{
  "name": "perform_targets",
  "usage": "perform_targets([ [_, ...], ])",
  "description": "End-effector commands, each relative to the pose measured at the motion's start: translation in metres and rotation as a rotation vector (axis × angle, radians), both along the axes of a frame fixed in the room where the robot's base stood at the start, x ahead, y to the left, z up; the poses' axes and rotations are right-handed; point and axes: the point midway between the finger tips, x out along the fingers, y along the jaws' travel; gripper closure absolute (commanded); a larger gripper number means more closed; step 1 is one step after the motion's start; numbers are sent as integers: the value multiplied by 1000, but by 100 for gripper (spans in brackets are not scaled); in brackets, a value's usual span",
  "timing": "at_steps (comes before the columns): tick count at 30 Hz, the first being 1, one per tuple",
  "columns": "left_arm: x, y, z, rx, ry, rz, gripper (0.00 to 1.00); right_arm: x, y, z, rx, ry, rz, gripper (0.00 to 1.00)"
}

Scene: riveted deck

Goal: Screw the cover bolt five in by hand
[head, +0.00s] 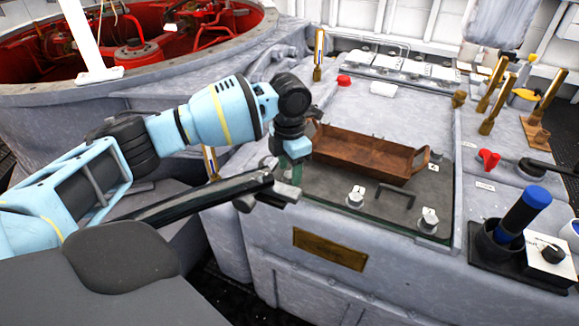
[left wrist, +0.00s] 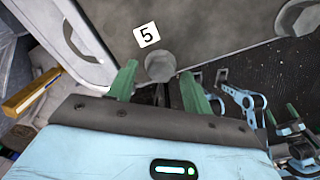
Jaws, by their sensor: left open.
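The cover bolt five (left wrist: 160,66) has a round grey head beside a white label marked 5 (left wrist: 147,34) on the dark cover plate (left wrist: 215,30). My left gripper (left wrist: 157,76) is open, its two green fingers on either side of the bolt head. Gaps show between the fingers and the head; whether either finger touches it I cannot tell. In the head view my left gripper (head: 290,170) is at the left edge of the cover plate (head: 328,183) and hides bolt five.
A brown tray (head: 350,157) lies on the cover, close to the right of my left gripper. Two labelled bolts (head: 355,197) (head: 428,220) and a dark handle (head: 397,195) stand along the front. A blue-topped cylinder in a black holder (head: 492,243) is at right.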

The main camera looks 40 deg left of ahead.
Motion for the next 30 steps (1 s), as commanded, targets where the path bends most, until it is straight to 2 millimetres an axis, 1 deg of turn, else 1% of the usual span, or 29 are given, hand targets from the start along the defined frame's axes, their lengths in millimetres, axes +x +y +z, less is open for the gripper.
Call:
perform_targets([
  [5,1,0,23,-2,-5,-1,50,0,0,3,0,-1,0,10],
  [9,1,0,47,-1,-5,0,50,1,0,6,0,-4,1,10],
  [15,1,0,71,-1,-5,1,50,1,-1,8,-1,-6,5,10],
  [20,0,0,77,0,-2,0,50,1,-2,8,-4,-6,9,10],
  [30,0,0,77,-1,-2,16,50,1,-2,8,-3,-5,9,10],
])
